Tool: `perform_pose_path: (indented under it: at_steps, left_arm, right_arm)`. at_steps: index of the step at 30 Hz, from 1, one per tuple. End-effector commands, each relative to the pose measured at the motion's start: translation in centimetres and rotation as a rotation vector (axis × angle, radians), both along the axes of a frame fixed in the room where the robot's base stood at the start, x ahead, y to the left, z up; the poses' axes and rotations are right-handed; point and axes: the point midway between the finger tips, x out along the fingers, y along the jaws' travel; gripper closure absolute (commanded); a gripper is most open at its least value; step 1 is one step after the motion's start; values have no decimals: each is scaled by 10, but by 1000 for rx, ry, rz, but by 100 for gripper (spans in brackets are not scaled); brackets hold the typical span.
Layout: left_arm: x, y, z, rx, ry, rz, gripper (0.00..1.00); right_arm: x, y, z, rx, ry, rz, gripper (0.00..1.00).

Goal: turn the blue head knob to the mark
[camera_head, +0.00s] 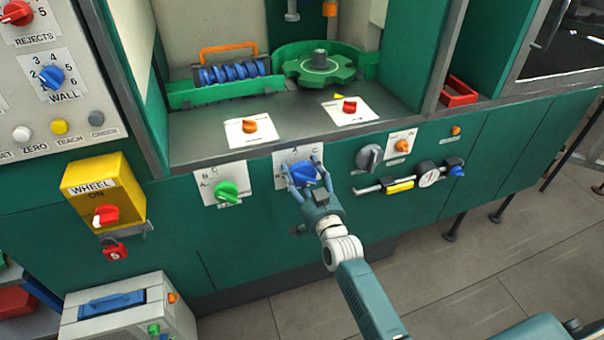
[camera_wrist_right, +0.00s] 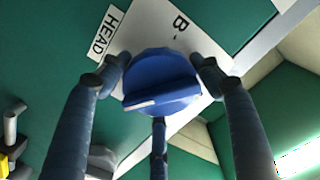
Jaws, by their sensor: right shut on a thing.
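The blue head knob (camera_head: 302,174) sits on a white lettered plate (camera_head: 283,157) on the green front panel. My right gripper (camera_head: 303,172) reaches up to it from below and is shut on it. In the right wrist view the blue knob (camera_wrist_right: 160,82) is between the fingers, two at its sides and a third below. Its raised grip bar carries a white pointer line at the left end. The plate (camera_wrist_right: 165,28) shows a B, and a HEAD label (camera_wrist_right: 108,33) is beside it. Fingers hide some of the plate's marks. My left gripper is not in view.
A green knob (camera_head: 228,192) is to the left of the blue one, and a grey knob (camera_head: 369,157) to the right. A gauge (camera_head: 428,176) on a pipe is further right. A yellow WHEEL box (camera_head: 103,192) juts out at left.

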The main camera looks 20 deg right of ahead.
Motion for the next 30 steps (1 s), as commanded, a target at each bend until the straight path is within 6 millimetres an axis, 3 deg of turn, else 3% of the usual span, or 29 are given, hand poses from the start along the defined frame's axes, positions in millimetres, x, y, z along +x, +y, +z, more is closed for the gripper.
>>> perform_pose_path:
  at_steps: [1,2,4,16,30]
  left_arm:
    - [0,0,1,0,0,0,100]
    - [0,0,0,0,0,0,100]
    - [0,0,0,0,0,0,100]
    - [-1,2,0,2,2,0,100]
    - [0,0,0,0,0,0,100]
  right_arm:
    - [3,-2,12,0,-24,-3,62]
    - [3,-2,12,-1,-23,-4,30]
    - [3,-2,11,-1,-23,-4,17]
    - [-8,-2,4,-2,-9,-3,17]
    - [-98,-5,5,-3,-11,-3,17]
